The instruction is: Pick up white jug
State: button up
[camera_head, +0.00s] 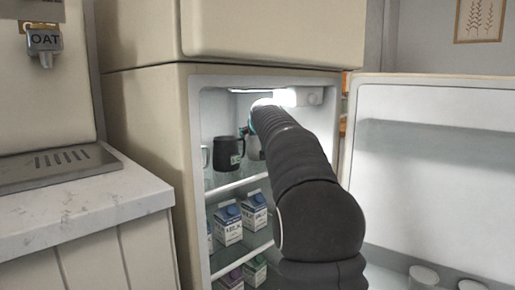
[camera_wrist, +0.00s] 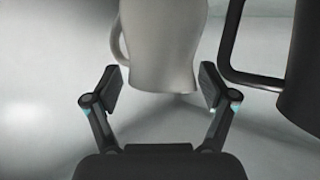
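The white jug (camera_wrist: 163,45) stands upright in the wrist view, straight ahead of my gripper (camera_wrist: 163,89). Its handle is on the left and its top is cut off by the frame. My gripper is open, with one finger pad near each side of the jug's lower body. Narrow gaps seem to show at both sides, and I cannot see any grip. In the head view, a pale part of the jug (camera_head: 254,148) shows beside my arm on the fridge's upper shelf. My arm hides the rest of it and most of my gripper.
A black jug (camera_head: 227,154) stands close by on the same shelf; its handle (camera_wrist: 231,55) is near my right finger in the wrist view. Milk cartons (camera_head: 228,222) fill lower shelves. The open fridge door (camera_head: 430,185) is on the right, a counter (camera_head: 80,205) on the left.

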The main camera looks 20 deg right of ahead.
grip_shut()
jog(key=shift+r, duration=0.15)
